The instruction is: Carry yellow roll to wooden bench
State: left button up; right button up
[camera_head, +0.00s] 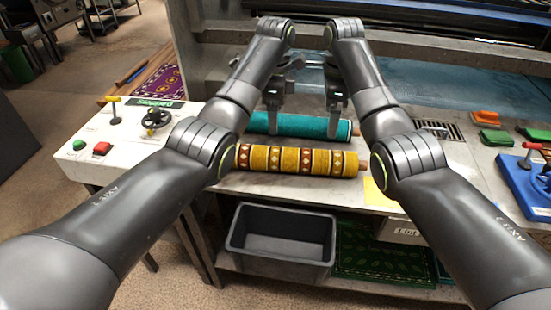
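The yellow roll (273,159), patterned with dark red bands, lies sideways on the light worktop (222,182) near its front edge. A wooden rod end shows at its right. My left gripper (273,118) and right gripper (334,120) point down beyond the yellow roll, and their tips overlap the teal roll (304,126) behind it. I cannot tell whether they touch the teal roll, or how far their fingers are apart. Neither gripper is at the yellow roll. A wooden slatted surface (145,70) with a purple rug on it is at the back left; it looks like the wooden bench.
A control panel (128,143) with buttons and a lever is at the left. Brushes (487,118) and a blue tool (520,185) lie at the right. A grey bin (282,265) and a green patterned rug (375,255) are on the shelf below. A machine stands behind.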

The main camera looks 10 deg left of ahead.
aim_at(275, 150)
pick_arm(q)
notch_tip(275, 150, down, 16)
jog(key=shift+r, duration=0.25)
pick_arm(e)
notch_tip(275, 150, down, 16)
jog(key=shift+s+r, duration=0.1)
jog(key=shift+r, duration=0.1)
pick_arm(q)
jog(key=shift+s, duration=0.1)
jog(key=c, duration=1.7)
pick_arm(e)
jog(key=c, duration=1.7)
pick_arm(q)
jog(key=shift+r, duration=0.1)
pick_arm(e)
jog(key=shift+r, duration=0.15)
